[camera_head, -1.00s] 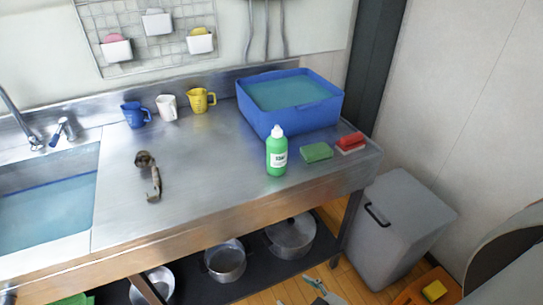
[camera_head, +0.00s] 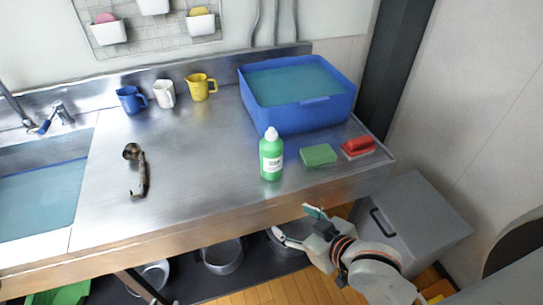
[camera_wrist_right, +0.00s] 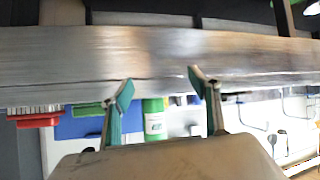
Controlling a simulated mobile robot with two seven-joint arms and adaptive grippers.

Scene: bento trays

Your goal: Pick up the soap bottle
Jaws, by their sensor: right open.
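The soap bottle (camera_head: 271,158) is green with a white cap and a pale label. It stands upright on the steel counter (camera_head: 205,170), near its front edge. In the right wrist view the bottle (camera_wrist_right: 154,122) appears between the two fingers, beyond the counter edge. My right gripper (camera_head: 297,224) is open and empty, in front of the counter and below its top, to the right of the bottle and apart from it. It also shows in the right wrist view (camera_wrist_right: 160,90). My left gripper is not in view.
Right of the bottle lie a green sponge (camera_head: 318,155) and a red brush (camera_head: 357,147). Behind it stands a blue water-filled tub (camera_head: 300,115). Cups (camera_head: 131,100) and a brown-handled tool (camera_head: 141,172) are at left. The counter's front edge (camera_head: 215,220) lies between gripper and bottle.

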